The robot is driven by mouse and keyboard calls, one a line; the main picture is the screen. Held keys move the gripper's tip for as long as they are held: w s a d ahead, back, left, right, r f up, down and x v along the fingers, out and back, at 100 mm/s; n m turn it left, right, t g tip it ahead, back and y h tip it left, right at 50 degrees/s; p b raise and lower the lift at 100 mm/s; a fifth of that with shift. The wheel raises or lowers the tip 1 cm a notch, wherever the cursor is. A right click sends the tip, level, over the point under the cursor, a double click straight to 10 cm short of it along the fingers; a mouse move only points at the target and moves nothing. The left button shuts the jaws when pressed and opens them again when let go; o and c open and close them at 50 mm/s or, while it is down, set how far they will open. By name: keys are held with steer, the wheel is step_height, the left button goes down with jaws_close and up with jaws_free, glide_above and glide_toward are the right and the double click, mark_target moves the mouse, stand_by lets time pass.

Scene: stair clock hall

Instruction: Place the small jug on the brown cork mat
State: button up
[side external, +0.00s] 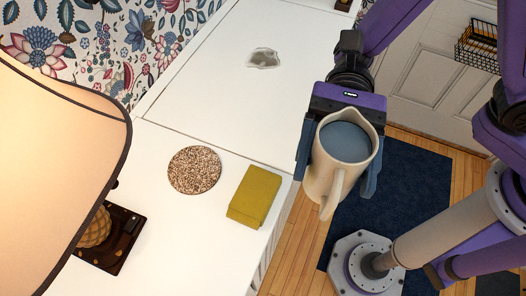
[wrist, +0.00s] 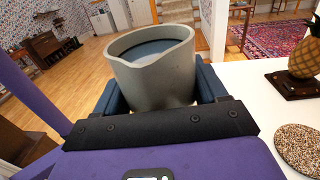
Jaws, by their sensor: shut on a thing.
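The small jug (side external: 328,166) is cream-grey with a blue-grey inside, a spout and a handle. My gripper (side external: 338,160) is shut on it, with one finger on each side of its body. The jug is held off to the right of the white surface's edge, above the floor, with its mouth facing the side camera. In the wrist view, the jug (wrist: 155,75) looks upright between the fingers. The round speckled brown cork mat (side external: 194,170) lies flat on the white surface, left of the jug, with nothing on it. The mat (wrist: 298,148) also shows at the wrist view's right edge.
A yellow-green block (side external: 254,196) lies between the mat and the surface's edge. A lamp with a pineapple-like base (side external: 98,228) and large shade (side external: 62,130) stands at left. A small pale translucent object (side external: 263,58) lies farther back. The white surface (side external: 215,100) is otherwise mostly clear.

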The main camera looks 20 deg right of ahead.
steer(key=w+a+r+m+t+y, duration=0.4)
steer(key=w+a+m+t+y, duration=0.15)
steer(key=w+t, duration=0.2)
glide_above(190, 171)
steer(key=shift+f, duration=6.35)
steer(key=shift+f, duration=0.1)
steer(key=o, duration=1.4)
steer(key=shift+f+m, duration=0.1)
steer(key=shift+m, duration=0.15)
